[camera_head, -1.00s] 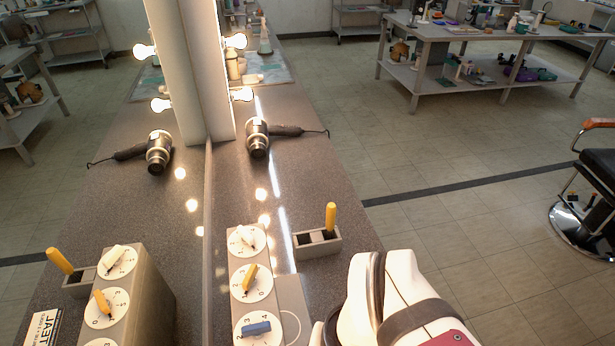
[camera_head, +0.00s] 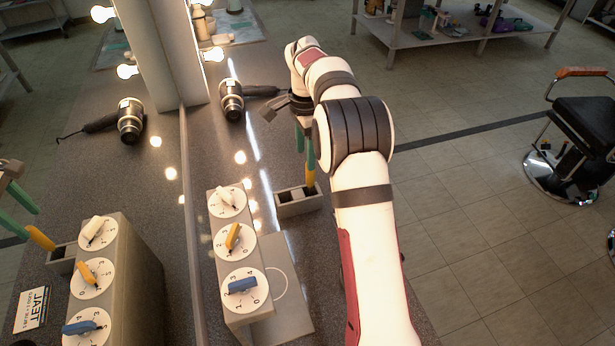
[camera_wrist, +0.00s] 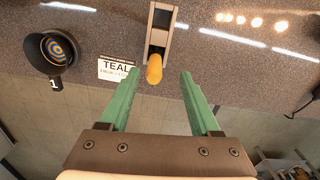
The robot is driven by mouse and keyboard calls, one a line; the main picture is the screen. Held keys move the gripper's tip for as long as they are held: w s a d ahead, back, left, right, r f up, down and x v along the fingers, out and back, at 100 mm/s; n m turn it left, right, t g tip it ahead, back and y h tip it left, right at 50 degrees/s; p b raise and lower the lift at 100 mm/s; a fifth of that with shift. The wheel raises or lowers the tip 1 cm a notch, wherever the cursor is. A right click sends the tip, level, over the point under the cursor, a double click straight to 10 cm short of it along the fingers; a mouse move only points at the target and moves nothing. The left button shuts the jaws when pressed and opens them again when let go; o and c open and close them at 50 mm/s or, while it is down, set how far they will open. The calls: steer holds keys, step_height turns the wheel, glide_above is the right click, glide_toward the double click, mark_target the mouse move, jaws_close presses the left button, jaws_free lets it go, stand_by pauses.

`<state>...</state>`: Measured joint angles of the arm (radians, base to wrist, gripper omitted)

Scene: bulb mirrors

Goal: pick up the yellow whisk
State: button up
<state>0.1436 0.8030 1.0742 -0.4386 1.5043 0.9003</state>
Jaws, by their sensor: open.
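My gripper (camera_head: 305,148) with green fingers is open, just above the handle in the head view. In the wrist view the yellow handle (camera_wrist: 154,68) lies between the two spread fingertips (camera_wrist: 160,74), seen nearly end-on. I cannot tell whether the fingers reach down past its top. Nothing is held.
A grey box with dials (camera_head: 238,236) stands left of the holder. A hair dryer (camera_head: 232,100) lies behind. The mirror's edge (camera_head: 192,190) runs along the left, with reflections beyond it. The wrist view shows a TEAL card (camera_wrist: 117,68) and a dark round container (camera_wrist: 52,52).

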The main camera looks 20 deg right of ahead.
mark_target(310, 179)
steer(key=f, duration=0.6)
steer(key=d+f, duration=0.1)
steer(key=f, duration=0.2)
steer(key=shift+s+f, duration=0.2)
steer(key=shift+s, duration=0.15)
jaws_close()
